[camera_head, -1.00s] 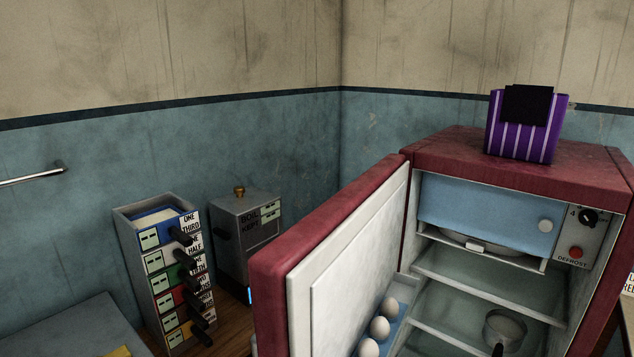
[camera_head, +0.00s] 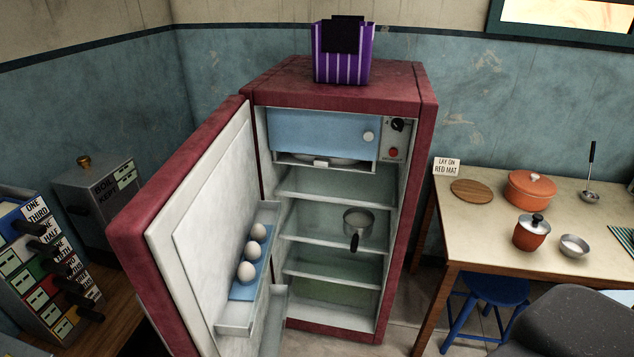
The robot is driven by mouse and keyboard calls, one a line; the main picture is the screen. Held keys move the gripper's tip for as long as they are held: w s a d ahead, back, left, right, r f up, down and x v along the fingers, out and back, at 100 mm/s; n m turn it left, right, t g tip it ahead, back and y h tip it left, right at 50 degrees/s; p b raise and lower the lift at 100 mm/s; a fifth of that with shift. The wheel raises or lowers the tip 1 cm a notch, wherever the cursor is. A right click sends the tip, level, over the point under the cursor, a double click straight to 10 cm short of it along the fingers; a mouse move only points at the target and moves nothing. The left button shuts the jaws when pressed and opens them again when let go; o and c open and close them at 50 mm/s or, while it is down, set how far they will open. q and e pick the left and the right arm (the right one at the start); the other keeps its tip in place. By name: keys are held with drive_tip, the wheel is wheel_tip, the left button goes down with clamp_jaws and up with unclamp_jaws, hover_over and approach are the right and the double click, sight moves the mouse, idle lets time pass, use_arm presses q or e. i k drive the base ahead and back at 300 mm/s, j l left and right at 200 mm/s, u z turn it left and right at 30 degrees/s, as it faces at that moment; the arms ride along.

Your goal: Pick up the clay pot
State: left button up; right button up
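Two orange-brown lidded pots stand on the table (camera_head: 490,249) at the right. One is a wide, low pot (camera_head: 530,191) with a matching lid and a small knob. The other is a smaller, taller pot (camera_head: 530,235) with a grey lid and a dark knob, in front of it. I cannot tell for certain which of them is the clay pot. Both are upright and nothing touches them from above. Neither of my grippers is in view.
A round wooden board (camera_head: 472,192), a metal bowl (camera_head: 574,246), a ladle (camera_head: 590,180) and a green striped mat (camera_head: 624,238) share the table. The red fridge (camera_head: 345,97) stands left with its door (camera_head: 190,200) open. A blue stool (camera_head: 497,290) is under the table.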

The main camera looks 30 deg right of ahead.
sight(526, 240)
drive_tip(key=k+l, duration=0.55)
drive_tip(key=l, duration=0.25)
drive_tip(key=z, duration=1.8)
drive_tip(key=i+l+z, duration=0.55)
drive_tip(key=i, duration=0.45)
drive_tip(key=l, duration=0.1)
